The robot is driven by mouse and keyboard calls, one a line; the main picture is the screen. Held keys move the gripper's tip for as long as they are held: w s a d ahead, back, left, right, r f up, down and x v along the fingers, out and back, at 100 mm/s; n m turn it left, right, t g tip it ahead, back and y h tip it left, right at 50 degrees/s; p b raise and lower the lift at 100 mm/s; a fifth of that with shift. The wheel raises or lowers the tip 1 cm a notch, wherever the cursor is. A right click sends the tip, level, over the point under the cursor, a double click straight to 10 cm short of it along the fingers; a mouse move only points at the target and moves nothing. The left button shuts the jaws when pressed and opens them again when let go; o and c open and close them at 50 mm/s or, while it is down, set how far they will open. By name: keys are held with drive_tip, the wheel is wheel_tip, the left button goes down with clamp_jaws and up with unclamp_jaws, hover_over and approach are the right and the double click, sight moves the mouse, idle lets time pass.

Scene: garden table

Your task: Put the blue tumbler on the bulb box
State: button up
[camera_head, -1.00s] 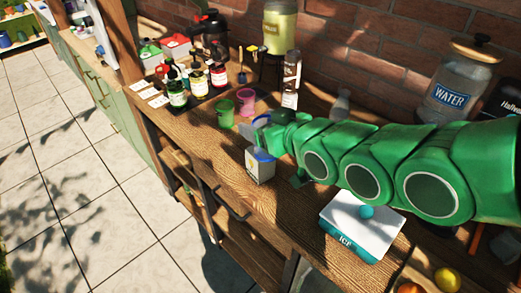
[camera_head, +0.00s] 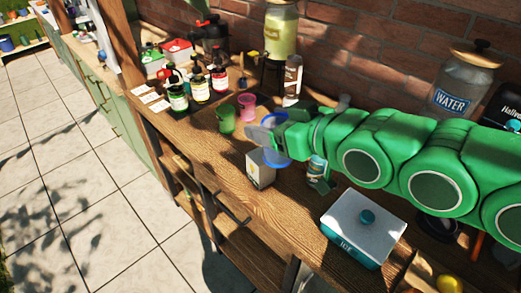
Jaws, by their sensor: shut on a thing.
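The blue tumbler (camera_head: 275,155) is in my gripper (camera_head: 264,136), which is shut on it; the jaws hide its middle. Its lower part shows just above and behind the top right of the bulb box (camera_head: 261,172), a small pale carton near the front edge of the wooden counter. I cannot tell whether the tumbler touches the box. My green arm reaches in from the right.
A green tumbler (camera_head: 227,119) and a pink tumbler (camera_head: 246,105) stand to the left, near several bottles. A can (camera_head: 317,172) stands right of the box under my arm. A white and teal ice box (camera_head: 362,228) is at the front right.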

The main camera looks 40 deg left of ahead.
drive_tip(key=shift+w+a+f, duration=1.2)
drive_tip(key=shift+a+f, duration=0.75)
drive_tip(key=shift+f, duration=0.2)
drive_tip(key=shift+w+a+f, duration=1.25)
drive_tip(key=shift+a+f, duration=0.75)
drive_tip(key=shift+f, duration=0.15)
drive_tip(key=shift+w+a+f, duration=1.2)
drive_tip(key=shift+a+f, duration=0.75)
drive_tip(key=shift+f, duration=0.2)
drive_tip(key=shift+f, duration=0.1)
drive_tip(key=o, duration=1)
drive_tip(key=shift+o, duration=0.2)
